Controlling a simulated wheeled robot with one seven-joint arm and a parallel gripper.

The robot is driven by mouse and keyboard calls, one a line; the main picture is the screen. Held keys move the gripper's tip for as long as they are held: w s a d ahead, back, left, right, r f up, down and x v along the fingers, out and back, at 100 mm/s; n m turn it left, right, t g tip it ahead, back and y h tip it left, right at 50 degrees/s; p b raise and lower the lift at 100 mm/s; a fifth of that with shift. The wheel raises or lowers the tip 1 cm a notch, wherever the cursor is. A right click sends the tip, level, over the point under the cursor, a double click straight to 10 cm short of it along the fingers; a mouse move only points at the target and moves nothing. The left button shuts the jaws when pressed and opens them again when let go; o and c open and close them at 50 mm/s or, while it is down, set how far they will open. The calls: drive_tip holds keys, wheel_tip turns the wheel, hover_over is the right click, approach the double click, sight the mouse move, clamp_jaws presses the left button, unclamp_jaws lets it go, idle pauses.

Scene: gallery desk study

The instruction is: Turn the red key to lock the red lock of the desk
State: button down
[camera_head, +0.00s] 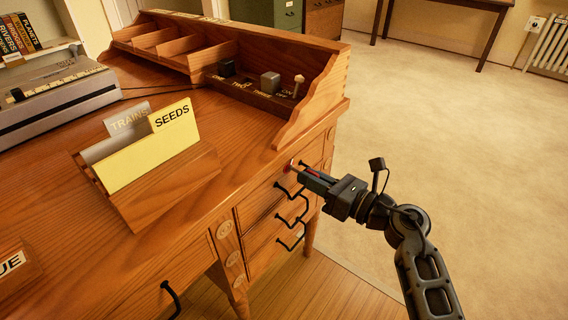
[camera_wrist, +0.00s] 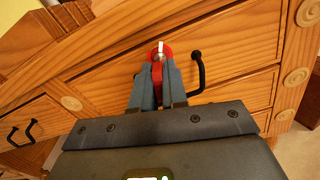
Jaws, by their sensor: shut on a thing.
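The red key (camera_wrist: 157,72) is between my gripper's fingers (camera_wrist: 155,85) in the wrist view, and the fingers are shut on it. The red lock (camera_wrist: 160,50) shows as a red disc with a pale metal part on the top drawer front of the wooden desk (camera_wrist: 235,35). The key's tip meets the lock, but the fingers hide part of the key. In the head view my gripper (camera_head: 303,172) reaches the desk's right drawer column from the right. The red key (camera_head: 290,168) shows there as a small red spot at the drawer front.
Black drawer handles (camera_wrist: 197,72) stick out close beside and below my gripper. The desk top holds a yellow SEEDS card (camera_head: 150,145) in a wooden holder and a grey machine (camera_head: 60,95). The carpet (camera_head: 430,130) to the right is clear.

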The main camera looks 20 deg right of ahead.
drive_tip(key=shift+f+n+b, duration=0.1)
drive_tip(key=shift+n+b, duration=0.85)
drive_tip(key=shift+n, duration=0.45)
drive_tip(key=shift+n+b, duration=1)
drive_tip(key=shift+b, duration=0.05)
drive_tip(key=c, duration=1.1)
unclamp_jaws()
drive_tip(key=shift+o, duration=0.6)
